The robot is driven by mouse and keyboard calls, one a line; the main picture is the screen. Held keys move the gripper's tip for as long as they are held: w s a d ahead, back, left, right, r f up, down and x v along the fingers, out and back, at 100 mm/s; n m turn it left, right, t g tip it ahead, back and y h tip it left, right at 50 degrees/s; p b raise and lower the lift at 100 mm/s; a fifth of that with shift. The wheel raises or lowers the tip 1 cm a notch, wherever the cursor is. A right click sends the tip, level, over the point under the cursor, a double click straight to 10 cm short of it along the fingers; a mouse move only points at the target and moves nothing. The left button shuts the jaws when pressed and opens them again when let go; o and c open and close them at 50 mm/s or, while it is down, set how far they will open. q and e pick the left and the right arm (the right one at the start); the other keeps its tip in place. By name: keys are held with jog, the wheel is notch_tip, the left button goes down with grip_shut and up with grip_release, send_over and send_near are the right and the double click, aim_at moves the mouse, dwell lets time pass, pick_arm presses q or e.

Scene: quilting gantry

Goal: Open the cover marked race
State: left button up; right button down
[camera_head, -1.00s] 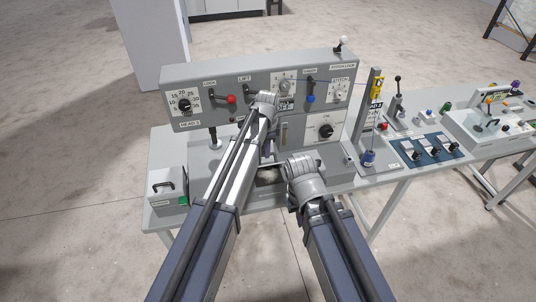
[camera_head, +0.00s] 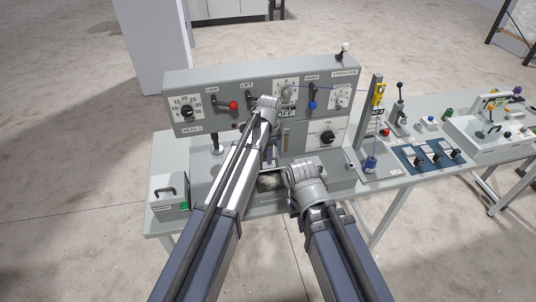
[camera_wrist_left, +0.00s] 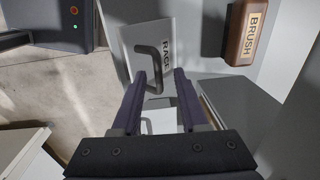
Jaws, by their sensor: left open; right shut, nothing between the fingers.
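The cover marked RACE (camera_wrist_left: 166,28) is a pale grey panel with a black bar handle (camera_wrist_left: 153,68), seen in the left wrist view. The cover looks shut, though its lower part is partly hidden by my fingers. My left gripper (camera_wrist_left: 160,76) is open, with the handle appearing between its two fingertips; whether they touch it I cannot tell. In the head view my left arm's wrist is in front of the console, and its fingers are hidden. My right arm's wrist ends over the console's front, and its fingers are hidden too.
A brown block marked BRUSH (camera_wrist_left: 248,32) is to the right of the cover in the left wrist view. In the head view the grey console (camera_head: 205,78) carries several levers and dials. A small box with a black handle (camera_head: 168,206) stands on the bench's left end.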

pick_arm(q)
notch_tip(320, 180, up, 7)
jog(key=p, duration=0.7)
jog(key=shift+s+r, duration=0.15)
jog(key=shift+s, duration=0.1)
jog(key=shift+d, duration=0.1)
jog(key=s+f+n+b, duration=0.4)
jog(key=s+f+b, duration=0.3)
jog(key=s, duration=0.4)
jog(key=s+f+n+b, duration=0.5)
jog(key=s+f+b, duration=0.1)
jog(key=s, duration=0.6)
jog(key=w+r+m+t+p, duration=0.1)
jog(key=w+r+m+p, duration=0.45)
jog(key=w, duration=0.55)
jog(key=w+r+m+p, duration=0.4)
jog(key=w+r+p, duration=0.3)
jog(key=w, duration=0.4)
jog(key=shift+n, duration=0.25)
jog(key=f+b, duration=0.4)
jog(key=b, duration=0.1)
jog(key=w+f+b, duration=0.1)
jog(key=f+b, duration=0.1)
jog(key=f, duration=0.1)
